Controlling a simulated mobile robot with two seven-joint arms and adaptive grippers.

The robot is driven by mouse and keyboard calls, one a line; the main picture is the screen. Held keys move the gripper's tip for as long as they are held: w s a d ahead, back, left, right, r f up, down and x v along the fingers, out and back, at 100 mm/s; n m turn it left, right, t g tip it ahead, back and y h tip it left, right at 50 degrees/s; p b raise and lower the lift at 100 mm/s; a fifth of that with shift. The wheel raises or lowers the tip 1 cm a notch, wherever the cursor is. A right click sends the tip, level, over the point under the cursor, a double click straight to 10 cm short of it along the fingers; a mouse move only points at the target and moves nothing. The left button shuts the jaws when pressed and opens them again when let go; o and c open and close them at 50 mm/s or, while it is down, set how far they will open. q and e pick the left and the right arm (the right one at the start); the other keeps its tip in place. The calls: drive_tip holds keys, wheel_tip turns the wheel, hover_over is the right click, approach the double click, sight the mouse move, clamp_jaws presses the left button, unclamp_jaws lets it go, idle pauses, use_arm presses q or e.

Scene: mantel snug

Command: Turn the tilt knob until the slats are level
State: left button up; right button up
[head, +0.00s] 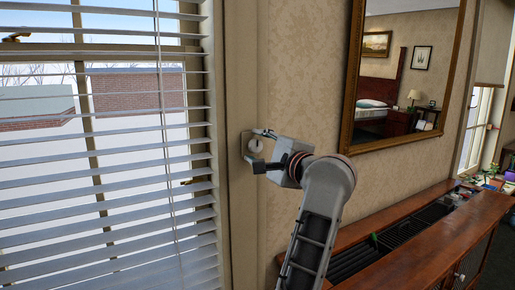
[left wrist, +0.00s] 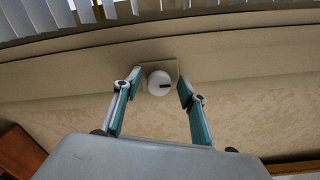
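The tilt knob (left wrist: 158,78) is round and white with a short dark mark on its face. It sits on a small beige plate (head: 246,142) on the wall beside the window; the knob also shows in the head view (head: 256,146). My left gripper (left wrist: 160,84) is open, with one finger on each side of the knob; gaps show on both sides, so it is not gripped. The white slats (head: 100,150) of the blind hang at the left, apart, with the outside showing between them. My right gripper is not in view.
A gold-framed mirror (head: 354,100) hangs on the wall to the right of the knob. Below it a long wooden cabinet (head: 430,236) with dark grilles runs to the right, with small items at its far end. A thin cord (head: 163,110) hangs down in front of the slats.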

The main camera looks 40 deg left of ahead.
use_arm(q)
drive_tip(key=shift+r, duration=0.1)
drive_tip(key=shift+r, duration=0.4)
drive_tip(key=o, duration=0.9)
drive_tip(key=r, duration=0.7)
drive_tip(key=shift+a+r, duration=0.3)
drive_tip(key=shift+r, duration=0.05)
drive_tip(key=shift+s+d+r, duration=0.15)
drive_tip(key=shift+d+r, duration=0.15)
drive_tip(key=shift+r, duration=0.25)
drive_tip(key=shift+s+d+r, duration=0.1)
drive_tip(key=shift+d+r, duration=0.2)
drive_tip(key=shift+r, duration=0.2)
drive_tip(key=c, duration=0.9)
drive_tip(key=shift+w+a+f, duration=0.3)
drive_tip(key=shift+f, duration=0.05)
drive_tip(key=shift+s+d+r, duration=0.1)
